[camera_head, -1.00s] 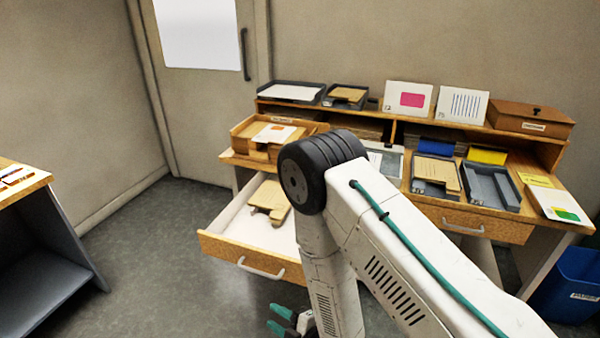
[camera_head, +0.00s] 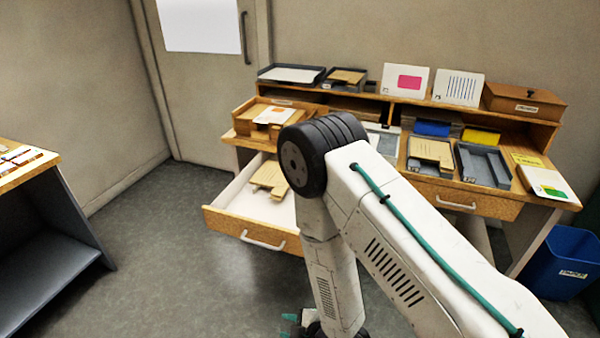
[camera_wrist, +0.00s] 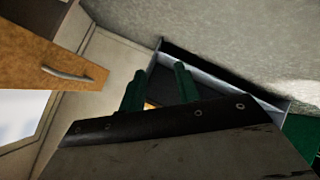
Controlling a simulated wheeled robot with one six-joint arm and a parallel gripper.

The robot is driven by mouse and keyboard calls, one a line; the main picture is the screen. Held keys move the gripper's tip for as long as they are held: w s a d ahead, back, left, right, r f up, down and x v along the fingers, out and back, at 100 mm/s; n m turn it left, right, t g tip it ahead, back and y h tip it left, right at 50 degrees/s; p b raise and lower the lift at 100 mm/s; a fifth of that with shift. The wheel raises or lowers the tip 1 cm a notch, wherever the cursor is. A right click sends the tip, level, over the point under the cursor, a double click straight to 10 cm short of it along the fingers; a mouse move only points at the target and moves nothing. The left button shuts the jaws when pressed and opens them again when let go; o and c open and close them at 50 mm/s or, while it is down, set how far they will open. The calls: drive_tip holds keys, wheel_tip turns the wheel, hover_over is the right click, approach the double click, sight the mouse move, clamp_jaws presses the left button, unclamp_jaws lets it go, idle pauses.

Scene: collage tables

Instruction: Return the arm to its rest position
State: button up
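My white arm (camera_head: 400,240), with a black joint and a teal cable, reaches in from the lower right in the head view and bends down in front of the desk. My gripper sits low at the bottom edge there, mostly cut off, with only a bit of green showing. In the wrist view my gripper (camera_wrist: 160,86) shows two green fingers standing apart, with nothing seen held between them. The fingers appear over open space beside a dark, pale-edged shape, which I cannot identify for sure.
The desk drawer (camera_head: 250,231) is pulled out, with brown folders (camera_head: 268,178) inside; its likely front shows in the wrist view (camera_wrist: 50,62). A side table (camera_head: 52,172) stands left, a blue bin (camera_head: 560,264) right. Grey floor (camera_head: 160,260) between is clear.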

drive_tip(key=d+r+m+g+h, duration=0.6)
drive_tip(key=d+r+m+h, duration=0.35)
drive_tip(key=d+r, duration=0.7)
drive_tip(key=s+d+r+m, duration=0.3)
drive_tip(key=s+d+r, duration=0.1)
drive_tip(key=r, duration=0.6)
drive_tip(key=s+d+r+m, duration=0.3)
drive_tip(key=s+r, duration=0.3)
drive_tip(key=r, duration=0.5)
drive_tip(key=s+d+r+m+t+y, duration=0.1)
drive_tip(key=s+d+r+m, duration=0.3)
drive_tip(key=r, duration=0.6)
drive_tip(key=shift+s+d+r, duration=0.25)
drive_tip(key=shift+s+d, duration=0.35)
drive_tip(key=shift+d, duration=0.4)
